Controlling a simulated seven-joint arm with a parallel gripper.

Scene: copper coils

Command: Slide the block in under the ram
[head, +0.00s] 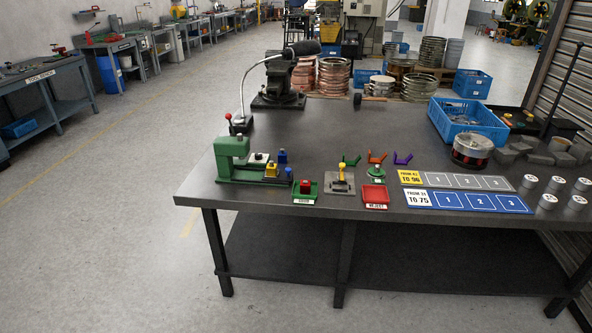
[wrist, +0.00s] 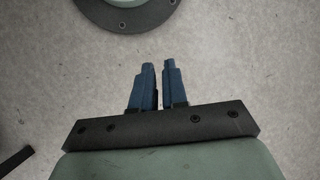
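A green press (head: 232,160) stands at the left front corner of the table, with a lever with a red knob at its back left. Its ram is too small to make out clearly. On its green base sits a pale block (head: 259,158) with a dark top, right of the press column. I cannot tell for sure which piece is the task's block. My gripper (wrist: 158,65) shows only in the wrist view, its two blue fingers slightly apart with nothing between them, above bare floor. It is away from the press.
A green tray (head: 305,199) with a red piece, a grey plate (head: 341,187) with a yellow-topped part and a red tray (head: 375,203) line the front edge. Blue (head: 468,201) and grey label strips lie right. A vise (head: 279,80) stands behind. The table's middle is clear.

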